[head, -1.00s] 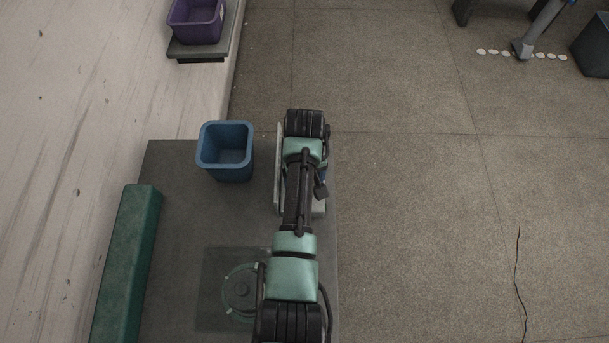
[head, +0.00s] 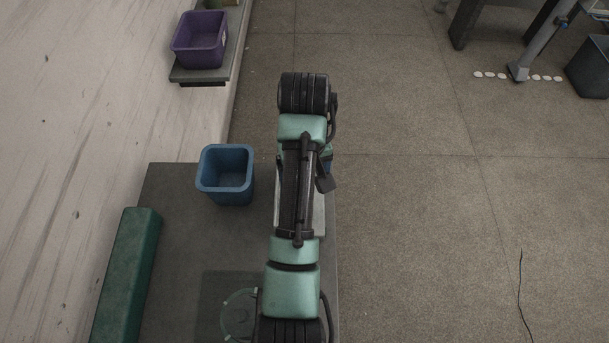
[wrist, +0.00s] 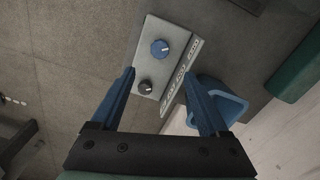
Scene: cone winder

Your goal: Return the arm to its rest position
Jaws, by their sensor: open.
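My arm (head: 298,190) reaches forward over the right side of the dark platform in the head view, with its forward joint raised. The arm hides most of my gripper in that view. In the wrist view my gripper (wrist: 165,95) shows two blue fingers spread apart with nothing held between them. Beyond the fingers is a light panel (wrist: 172,50) with a blue knob (wrist: 160,47) and a black knob (wrist: 145,87). The fingers appear apart from the panel and the knobs.
A blue bin (head: 226,175) stands left of my arm on the dark platform (head: 180,240). A long green block (head: 127,275) lies at the platform's left edge. A purple bin (head: 200,40) sits on a shelf farther back. Open floor lies to the right.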

